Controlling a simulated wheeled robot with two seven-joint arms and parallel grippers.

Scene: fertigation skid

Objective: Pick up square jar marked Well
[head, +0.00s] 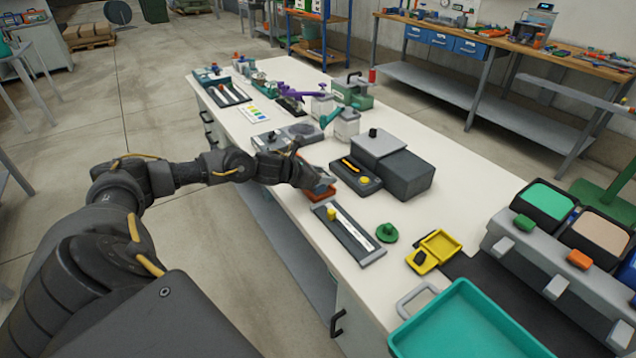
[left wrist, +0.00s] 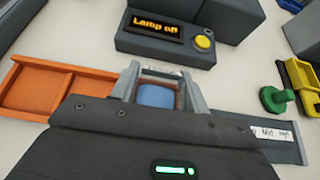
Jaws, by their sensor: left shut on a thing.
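My left gripper (head: 323,180) is low over the near edge of the bench, above the orange tray (head: 320,194). In the left wrist view its two grey fingers (left wrist: 158,92) are shut on a small jar with a blue body (left wrist: 157,96). A white label shows at the jar's far edge, but I cannot read it. Whether the jar touches anything below is hidden by the gripper. In the left wrist view the orange tray (left wrist: 52,88) lies left of the fingers. Two pale jars, a rear one (head: 321,108) and a nearer one (head: 347,124), stand further back. My right gripper is not in view.
A dark box with a yellow button (left wrist: 203,43) reads "Lamp on" or "Lamp off" beyond the fingers. A grey slide strip (head: 349,236), a green knob (head: 387,233) and a yellow tray (head: 437,248) lie to the right. A teal tray (head: 462,325) is at the front.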

